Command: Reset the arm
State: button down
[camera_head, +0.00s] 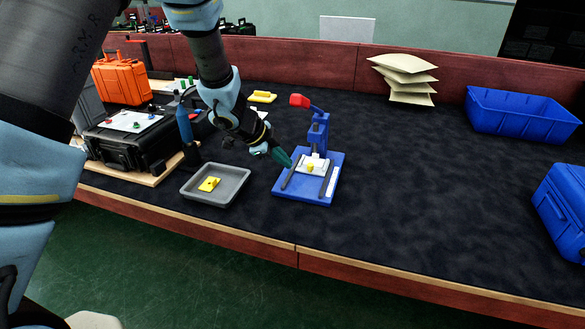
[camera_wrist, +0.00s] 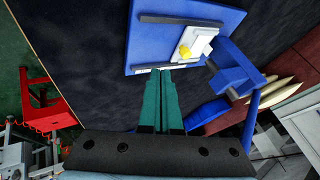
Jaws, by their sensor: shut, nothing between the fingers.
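My gripper (camera_head: 283,158) has green fingers and hangs over the left edge of the blue press fixture (camera_head: 307,190). In the wrist view my gripper (camera_wrist: 161,75) shows its two fingers together with nothing between them. The fixture has a blue base, a blue column with a red-ended lever (camera_head: 300,101), and a white plate (camera_head: 318,165) bearing a small yellow part (camera_head: 310,167). The yellow part also shows in the wrist view (camera_wrist: 185,52), just beyond the fingertips. I cannot tell whether the fingertips touch the fixture.
A grey tray (camera_head: 236,193) with a yellow part (camera_head: 209,184) stands left of the fixture. A black case (camera_head: 130,150) and an orange case (camera_head: 121,80) are further left. A blue bin (camera_head: 520,113), a blue case (camera_head: 562,215) and stacked envelopes (camera_head: 408,79) are right. The front right table is clear.

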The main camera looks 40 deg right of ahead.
jog(key=shift+a+r, duration=0.35)
jog(key=shift+r, duration=0.1)
jog(key=shift+w, duration=0.1)
